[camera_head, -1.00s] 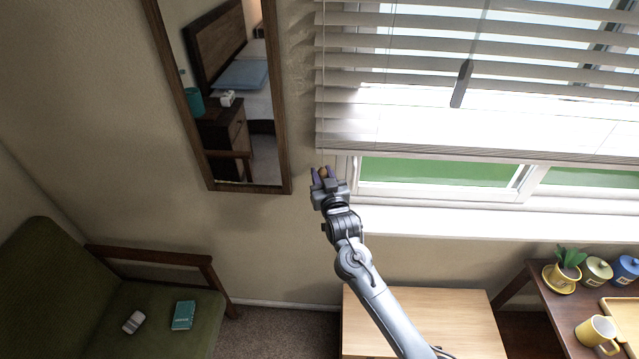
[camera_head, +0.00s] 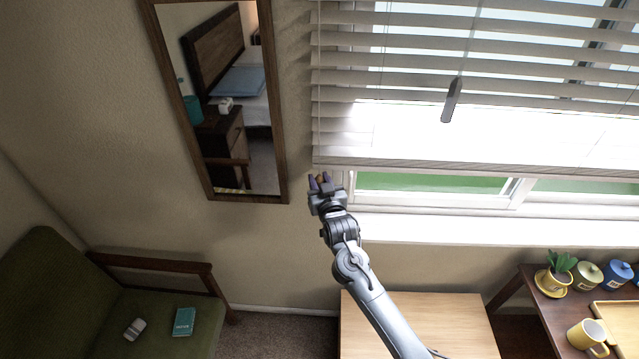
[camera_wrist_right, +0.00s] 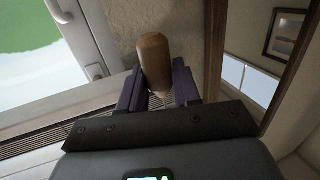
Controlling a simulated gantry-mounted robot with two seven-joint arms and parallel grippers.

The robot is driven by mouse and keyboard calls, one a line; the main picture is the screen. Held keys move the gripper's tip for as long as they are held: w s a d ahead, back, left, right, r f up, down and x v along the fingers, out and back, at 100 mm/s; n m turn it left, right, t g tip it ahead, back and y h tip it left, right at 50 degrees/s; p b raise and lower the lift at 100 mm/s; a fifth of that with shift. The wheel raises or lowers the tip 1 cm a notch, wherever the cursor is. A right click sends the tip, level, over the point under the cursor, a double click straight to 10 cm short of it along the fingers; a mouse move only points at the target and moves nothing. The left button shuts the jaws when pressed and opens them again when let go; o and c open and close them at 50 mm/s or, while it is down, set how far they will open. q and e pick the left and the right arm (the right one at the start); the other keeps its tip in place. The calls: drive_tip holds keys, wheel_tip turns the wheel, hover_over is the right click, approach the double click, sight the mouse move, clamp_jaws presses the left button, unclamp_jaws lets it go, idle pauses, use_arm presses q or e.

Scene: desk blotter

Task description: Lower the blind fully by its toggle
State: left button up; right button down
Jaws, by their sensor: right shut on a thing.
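The white slatted blind (camera_head: 400,147) hangs over the upper part of the window in the head view. Its bottom rail is above the sill, and a strip of green shows below it. My right gripper (camera_head: 319,181) is just below the blind's lower left corner, against the wall. It is shut on a small brown wooden toggle (camera_head: 321,178). In the right wrist view the toggle (camera_wrist_right: 154,62) stands up between the dark finger pads of the right gripper (camera_wrist_right: 159,85). Its lower end is partly hidden by the gripper. My left gripper is not in view.
A framed mirror (camera_head: 281,140) hangs on the wall close left of the gripper. A grey wand (camera_head: 452,100) hangs before the blind. The window sill (camera_head: 480,231) and a light wood table (camera_head: 420,322) lie below. A green chair (camera_head: 60,300) stands lower left.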

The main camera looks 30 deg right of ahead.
sight(319, 178)
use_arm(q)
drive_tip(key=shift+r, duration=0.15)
use_arm(e)
wheel_tip(319, 178, up, 4)
drive_tip(key=shift+w+f+t, duration=0.1)
drive_tip(key=shift+f+t, duration=0.15)
drive_tip(key=shift+t, duration=0.15)
drive_tip(key=c, duration=1.1)
unclamp_jaws()
drive_tip(key=shift+o, duration=1.1)
drive_tip(key=shift+w+d+r, duration=0.1)
drive_tip(key=shift+w, duration=0.1)
drive_tip(key=shift+s+f, duration=0.15)
drive_tip(key=shift+f, duration=0.25)
drive_tip(key=shift+s, duration=0.2)
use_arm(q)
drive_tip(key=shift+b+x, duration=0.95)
use_arm(e)
drive_tip(key=v, duration=1)
drive_tip(key=shift+s, duration=0.2)
